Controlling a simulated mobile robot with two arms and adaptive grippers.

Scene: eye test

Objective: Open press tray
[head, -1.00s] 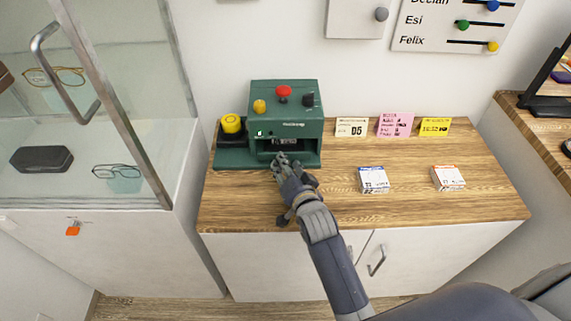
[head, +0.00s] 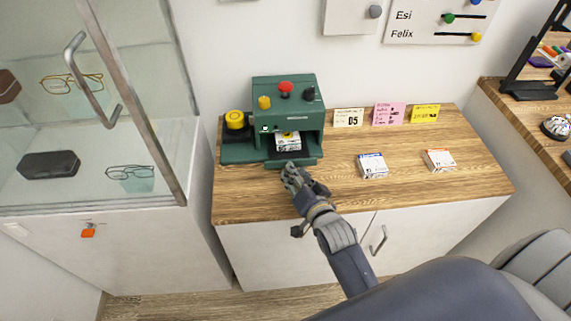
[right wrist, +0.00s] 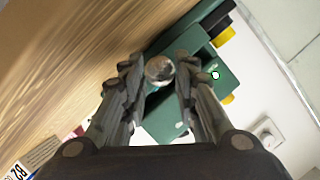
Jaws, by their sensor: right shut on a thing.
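The green press (head: 262,103) stands at the back left of the wooden counter, with a red button on top. My right gripper (head: 290,170) is at the tray's front edge. In the right wrist view, its fingers are closed around a round metal knob (right wrist: 160,68) in front of the green press (right wrist: 168,118). The fingers partly hide the tray front. My left gripper is not in view.
Two small boxes, one with blue (head: 372,165) and one with orange (head: 438,160), stand on the counter to the right. Cards, including a pink one (head: 389,114), stand behind them. A glass display case (head: 150,120) stands at the left.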

